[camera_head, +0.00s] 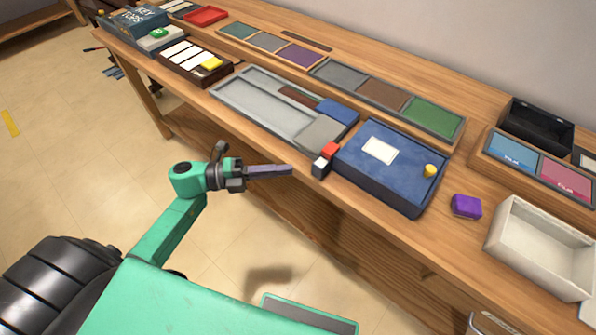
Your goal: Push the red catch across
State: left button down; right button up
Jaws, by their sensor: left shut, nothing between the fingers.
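The red catch (330,151) is a small red block at the left front corner of a blue box (391,165). A small white and dark block (320,167) sits just in front of it, at the bench's front edge. My left gripper (290,169) is shut and empty. Its fingers point right, toward the catch, and in the picture they end a short gap left of the white and dark block. It appears to be in front of the bench edge. My right gripper is not in view.
A grey tray (245,97) with blue and grey pieces lies left of the blue box on the wooden bench. A purple block (466,206) and an open white bin (541,246) are to the right. A yellow knob (430,171) stands on the blue box.

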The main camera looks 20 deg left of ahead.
pick_arm(q)
jog(key=b+v, duration=0.1)
jog(key=v, duration=0.3)
jog(key=shift+a+f, duration=0.1)
jog(key=shift+a, duration=0.35)
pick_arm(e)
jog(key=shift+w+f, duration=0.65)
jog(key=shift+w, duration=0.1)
